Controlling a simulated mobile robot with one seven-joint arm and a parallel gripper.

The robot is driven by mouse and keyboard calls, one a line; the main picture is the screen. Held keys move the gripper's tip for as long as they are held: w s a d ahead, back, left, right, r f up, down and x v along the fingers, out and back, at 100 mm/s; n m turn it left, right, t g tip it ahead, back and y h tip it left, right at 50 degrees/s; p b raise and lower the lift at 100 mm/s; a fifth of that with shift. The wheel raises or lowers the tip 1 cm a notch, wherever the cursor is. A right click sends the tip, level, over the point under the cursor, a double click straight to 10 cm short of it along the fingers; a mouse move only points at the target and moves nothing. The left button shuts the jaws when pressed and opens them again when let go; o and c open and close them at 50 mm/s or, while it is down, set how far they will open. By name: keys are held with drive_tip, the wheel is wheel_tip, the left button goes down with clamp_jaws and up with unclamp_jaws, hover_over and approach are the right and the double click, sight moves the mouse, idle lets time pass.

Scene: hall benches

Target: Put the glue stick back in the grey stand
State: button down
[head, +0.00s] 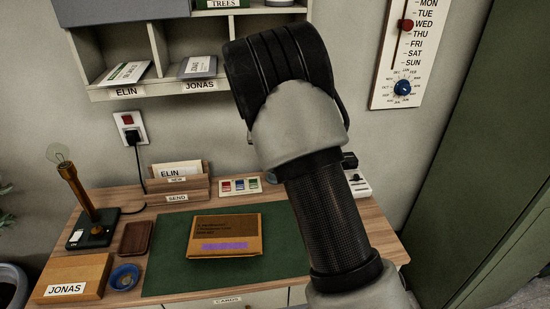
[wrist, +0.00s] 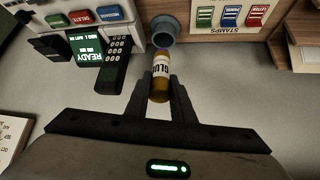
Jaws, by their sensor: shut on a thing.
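The glue stick (wrist: 159,72), a yellow-brown tube with a white label reading GLUE, is between the fingers of my gripper (wrist: 160,88) in the wrist view. My gripper is shut on it. The grey stand (wrist: 165,29), a small round bluish-grey cup, is just beyond the far end of the glue stick. The two nearly meet in the picture; I cannot tell whether they touch. In the head view my arm hides the glue stick, the stand and the gripper fingers.
A telephone (wrist: 88,48) with a lit READY screen is left of the glue stick. A stamps panel (wrist: 232,14) is at the upper right. In the head view, a brown parcel (head: 225,236) lies on the green mat (head: 282,262), left of my arm. A bulb lamp (head: 82,205) stands at the left.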

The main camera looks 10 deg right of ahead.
drive_tip(key=f, duration=0.2)
drive_tip(key=w+f, duration=0.1)
drive_tip(key=f, duration=0.1)
drive_tip(key=shift+w+d, duration=0.15)
drive_tip(key=shift+d, duration=0.05)
drive_tip(key=shift+w+d+f+g, duration=0.25)
drive_tip(key=shift+w+f+g, duration=0.15)
drive_tip(key=shift+w+f, duration=0.25)
drive_tip(key=shift+w+f+g+y+p, duration=0.25)
drive_tip(key=shift+f+g, duration=0.15)
drive_tip(key=shift+g, duration=0.25)
drive_tip(key=shift+w+f+g+y+p, duration=0.15)
drive_tip(key=shift+w+f+g+p, duration=0.2)
drive_tip(key=shift+g, duration=0.3)
drive_tip(key=shift+s, duration=0.1)
drive_tip(key=shift+f, duration=0.15)
drive_tip(key=c, duration=1.5)
unclamp_jaws()
drive_tip(key=shift+c, duration=0.2)
